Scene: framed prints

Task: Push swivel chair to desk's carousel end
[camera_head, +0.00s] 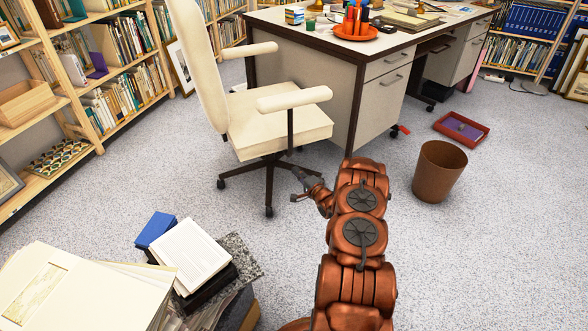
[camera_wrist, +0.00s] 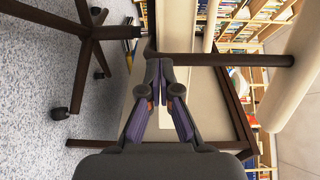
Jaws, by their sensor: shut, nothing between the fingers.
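The cream swivel chair (camera_head: 270,125) stands upright at the desk's left end, its backrest on the left and its armrests toward the right. Its dark base on castors (camera_head: 268,175) rests on the floor. The desk (camera_head: 310,88) has an orange carousel (camera_head: 356,32) with bottles on its top near this end. My gripper (camera_head: 300,186) is low, just right of the chair base; I cannot tell whether it touches. In the wrist view my gripper (camera_wrist: 160,84) is shut and empty, pointing toward the desk panel, with the chair base (camera_wrist: 85,35) on the left and an armrest (camera_wrist: 292,95) on the right.
A brown waste bin (camera_head: 439,170) and a red tray (camera_head: 461,129) stand on the floor to the right. Piled books and papers (camera_head: 190,255) are at the lower left. Bookshelves (camera_head: 100,80) line the left wall. Carpet between the piles and chair is clear.

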